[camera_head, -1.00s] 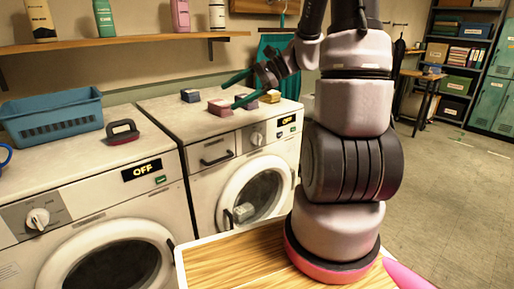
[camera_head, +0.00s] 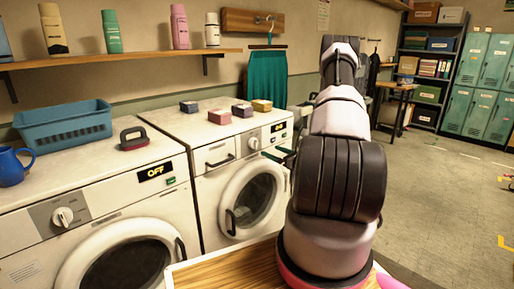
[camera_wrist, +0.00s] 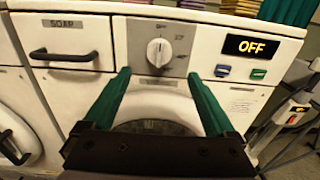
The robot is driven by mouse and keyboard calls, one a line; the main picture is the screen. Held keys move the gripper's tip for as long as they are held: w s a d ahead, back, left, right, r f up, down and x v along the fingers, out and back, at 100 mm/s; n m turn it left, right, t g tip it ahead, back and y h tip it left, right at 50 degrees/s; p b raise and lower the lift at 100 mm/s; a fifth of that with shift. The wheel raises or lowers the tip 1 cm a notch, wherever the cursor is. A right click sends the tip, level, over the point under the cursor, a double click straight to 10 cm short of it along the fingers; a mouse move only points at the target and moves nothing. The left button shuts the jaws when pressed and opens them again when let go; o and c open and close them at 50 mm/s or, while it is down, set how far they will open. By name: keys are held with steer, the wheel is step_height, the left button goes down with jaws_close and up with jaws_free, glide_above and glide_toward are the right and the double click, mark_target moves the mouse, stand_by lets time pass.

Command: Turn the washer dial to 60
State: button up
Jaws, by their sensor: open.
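The right washer's dial (camera_head: 254,143) is a white knob on a grey panel, left of a display reading OFF (camera_head: 278,127). In the wrist view the dial (camera_wrist: 159,52) is at upper middle, with markings around it too small to read. The same OFF display (camera_wrist: 252,47) shows to its right. My gripper (camera_wrist: 158,74) is open and empty, its two green fingers pointing at the panel, one on each side of the dial in the picture. They appear short of the knob and not touching it. In the head view my arm mostly hides the gripper.
A SOAP drawer with a dark handle (camera_wrist: 65,56) is left of the dial, and two buttons sit under the display. The round door (camera_head: 252,200) is below. Several small blocks (camera_head: 220,116) lie on the washer top. A second washer (camera_head: 100,225) stands to the left.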

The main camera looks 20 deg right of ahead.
mark_target(257, 145)
steer(key=x, duration=0.9)
steer(key=shift+w+a, duration=0.1)
steer(key=shift+w, duration=0.1)
steer(key=c, duration=1.4)
